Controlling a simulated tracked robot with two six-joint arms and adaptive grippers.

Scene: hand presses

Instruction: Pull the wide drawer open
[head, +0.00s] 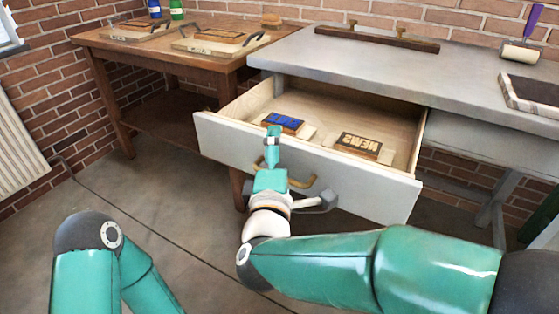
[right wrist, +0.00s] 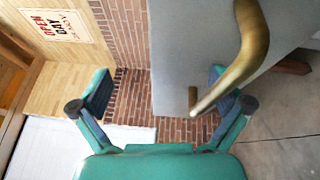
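The wide drawer's pale grey front (head: 225,139) stands well out from under the grey bench top in the head view. Its wooden inside shows a blue-faced block (head: 284,123) and a brown lettered block (head: 358,143). A curved brass handle (head: 303,183) is on the front. My right gripper (head: 272,140) is at the handle. In the right wrist view its fingers (right wrist: 160,92) are spread apart; the brass handle (right wrist: 232,72) crosses near the right finger. I cannot tell whether they touch. My left gripper is out of view.
The grey bench top (head: 440,75) carries a roller (head: 520,52) and a framed piece at the right. A wooden table (head: 150,52) with presses and bottles stands at the left. A radiator (head: 18,145) is at the left wall. Floor in front of the drawer is clear.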

